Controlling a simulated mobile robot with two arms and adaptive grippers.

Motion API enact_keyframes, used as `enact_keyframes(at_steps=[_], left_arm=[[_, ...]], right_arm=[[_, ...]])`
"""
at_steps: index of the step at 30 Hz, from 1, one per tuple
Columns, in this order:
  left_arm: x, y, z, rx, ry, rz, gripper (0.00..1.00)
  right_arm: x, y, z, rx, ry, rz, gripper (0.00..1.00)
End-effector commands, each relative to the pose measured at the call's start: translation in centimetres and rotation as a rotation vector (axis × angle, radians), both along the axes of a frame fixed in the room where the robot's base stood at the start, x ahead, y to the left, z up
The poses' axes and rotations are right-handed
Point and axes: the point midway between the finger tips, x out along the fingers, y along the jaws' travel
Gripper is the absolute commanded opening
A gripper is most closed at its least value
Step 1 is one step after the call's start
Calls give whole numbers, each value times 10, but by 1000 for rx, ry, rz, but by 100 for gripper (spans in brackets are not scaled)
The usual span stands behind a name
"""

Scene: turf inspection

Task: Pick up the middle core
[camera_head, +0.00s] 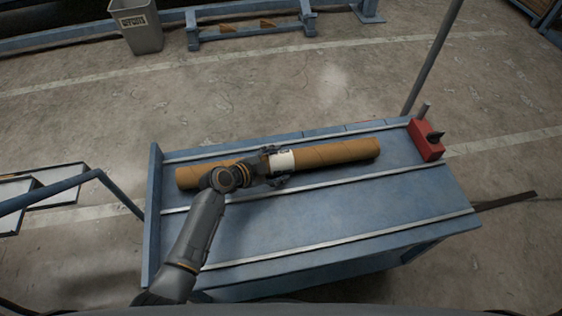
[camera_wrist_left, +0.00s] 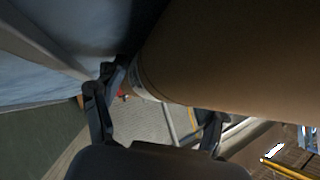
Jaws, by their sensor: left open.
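One brown cardboard core (camera_head: 335,152) with a white band (camera_head: 282,161) around its middle lies lengthwise on the blue table, between two pale strips. It is the only core I see. My left gripper (camera_head: 279,167) is open at the core's middle, beside the white band, with its fingers close to the core's two sides. The arm hides part of the core's left half. In the left wrist view the core (camera_wrist_left: 240,50) fills the upper right, and the open fingers (camera_wrist_left: 160,108) show below and left of it. I cannot tell whether they touch it. My right gripper is out of view.
The blue table (camera_head: 330,215) has pale strips and a raised left edge. A red block (camera_head: 426,140) sits at its right end, near a grey post (camera_head: 432,58). The table's front part is bare. A grey bin (camera_head: 136,27) and a blue frame (camera_head: 250,27) stand behind.

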Motion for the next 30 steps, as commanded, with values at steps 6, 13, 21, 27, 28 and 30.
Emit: enact_keyframes(at_steps=[6,13,21,27,28,30], left_arm=[[1,-1,-1,1,-1,1,71],[1,-1,-1,1,-1,-1,29],[2,-1,1,-3,-3,0,5],[2,-1,7,-2,-3,1,5],[2,-1,9,-2,-5,0,5],[2,-1,17,-1,-6,-1,5]], right_arm=[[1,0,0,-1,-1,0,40],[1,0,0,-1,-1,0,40],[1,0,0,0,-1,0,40],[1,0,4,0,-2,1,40],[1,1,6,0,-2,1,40],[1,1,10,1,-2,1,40]])
